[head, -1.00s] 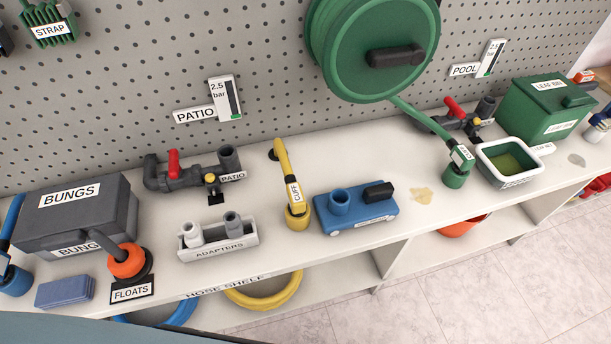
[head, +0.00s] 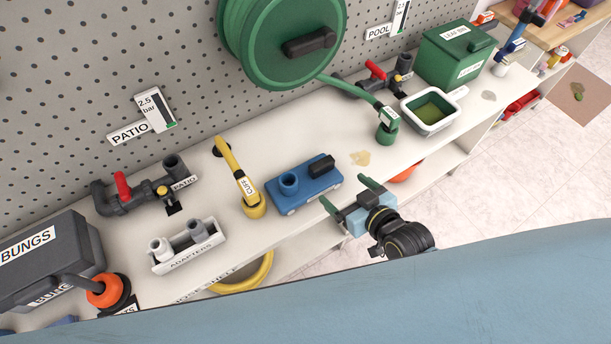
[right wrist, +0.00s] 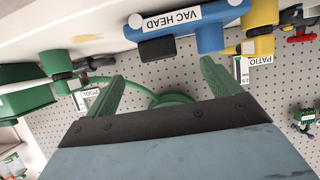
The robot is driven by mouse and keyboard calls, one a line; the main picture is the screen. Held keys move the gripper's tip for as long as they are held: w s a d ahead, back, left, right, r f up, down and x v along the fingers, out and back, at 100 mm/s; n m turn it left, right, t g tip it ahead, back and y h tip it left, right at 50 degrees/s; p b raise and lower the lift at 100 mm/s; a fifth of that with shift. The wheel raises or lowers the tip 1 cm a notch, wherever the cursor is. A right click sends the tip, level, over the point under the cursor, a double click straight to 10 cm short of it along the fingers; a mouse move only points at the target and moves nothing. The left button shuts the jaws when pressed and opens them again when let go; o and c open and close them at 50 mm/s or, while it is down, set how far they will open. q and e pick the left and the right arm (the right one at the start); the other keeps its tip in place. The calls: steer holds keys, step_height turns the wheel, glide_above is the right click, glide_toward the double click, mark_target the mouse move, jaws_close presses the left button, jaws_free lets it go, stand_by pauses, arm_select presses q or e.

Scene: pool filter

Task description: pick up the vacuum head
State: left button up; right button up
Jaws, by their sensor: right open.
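The vacuum head is a blue block with a round blue port and a black block on top. It sits on the white shelf in the head view (head: 292,202). It also shows upside down at the top of the right wrist view (right wrist: 215,14), with a VAC HEAD label. My right gripper (head: 345,193) has its green fingers apart and empty, just right of and in front of the vacuum head in the head view. In the right wrist view the fingers (right wrist: 162,76) point toward the vacuum head without touching it. My left gripper is not in view.
The yellow cuff hose (head: 237,173) stands close left of the vacuum head. The adapters tray (head: 189,247) is further left. The green hose end (head: 387,125) and green-lined basin (head: 431,110) are right. Bare shelf with a tan stain (head: 360,158) lies between.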

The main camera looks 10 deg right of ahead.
mark_target(323, 164)
steer(key=x, duration=0.2)
steer(key=r+b+x, duration=0.1)
steer(key=x, duration=0.5)
steer(key=shift+w+a+r, duration=0.15)
steer(key=shift+w+r, duration=0.1)
steer(key=shift+d+b+x, duration=0.2)
steer(key=shift+b+x, duration=0.2)
steer(key=shift+x, duration=0.95)
steer(key=shift+d+b+x, duration=0.15)
steer(key=shift+b+x, duration=0.25)
steer(key=shift+x, duration=0.9)
steer(key=shift+w+r, duration=0.15)
steer(key=shift+w, duration=0.05)
steer(key=c, duration=1.2)
